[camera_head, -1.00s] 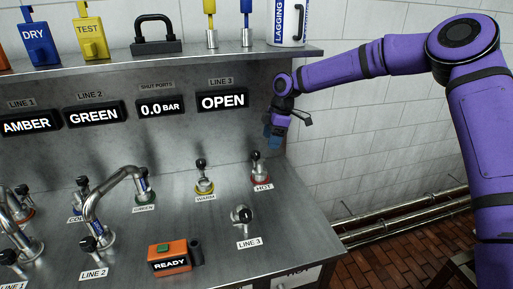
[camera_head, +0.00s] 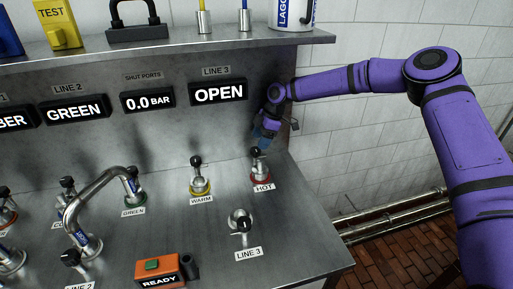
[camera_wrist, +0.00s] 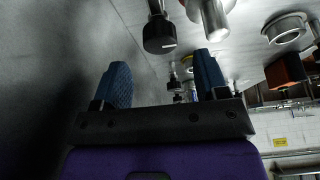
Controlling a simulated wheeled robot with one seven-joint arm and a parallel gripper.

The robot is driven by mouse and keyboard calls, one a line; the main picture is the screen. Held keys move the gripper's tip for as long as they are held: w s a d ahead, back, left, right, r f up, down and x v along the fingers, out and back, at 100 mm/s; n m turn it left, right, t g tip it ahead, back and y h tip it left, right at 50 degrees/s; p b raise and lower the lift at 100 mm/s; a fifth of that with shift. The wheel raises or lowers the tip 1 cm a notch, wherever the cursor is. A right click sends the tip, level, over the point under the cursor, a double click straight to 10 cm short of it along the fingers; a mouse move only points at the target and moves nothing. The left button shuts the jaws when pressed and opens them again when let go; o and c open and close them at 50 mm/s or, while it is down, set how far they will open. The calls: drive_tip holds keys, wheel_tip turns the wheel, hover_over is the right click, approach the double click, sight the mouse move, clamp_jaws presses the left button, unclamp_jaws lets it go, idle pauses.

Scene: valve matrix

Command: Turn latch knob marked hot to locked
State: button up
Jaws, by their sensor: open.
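The latch knob marked HOT (camera_head: 260,170) stands at the right end of the steel counter, with a red ring at its base and a black-tipped lever pointing up. My gripper (camera_head: 263,137) is just above and behind it, close to the back panel. In the wrist view, my open gripper (camera_wrist: 161,68) shows two blue fingers with nothing between them. A black knob end (camera_wrist: 159,35) hangs just beyond the fingertips, roughly in line with the gap. It appears to be the HOT lever, but no label is readable there. Contact is not visible.
The WARM knob (camera_head: 200,178) with a yellow ring stands to the left, and the LINE 3 fitting (camera_head: 241,221) in front. A shelf (camera_head: 180,48) overhangs the panel. The LINE 3 display (camera_head: 219,92) reads OPEN. An orange READY box (camera_head: 160,270) sits near the front.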

sight(256, 149)
drive_tip(key=shift+x, duration=2.2)
drive_tip(key=c, duration=0.9)
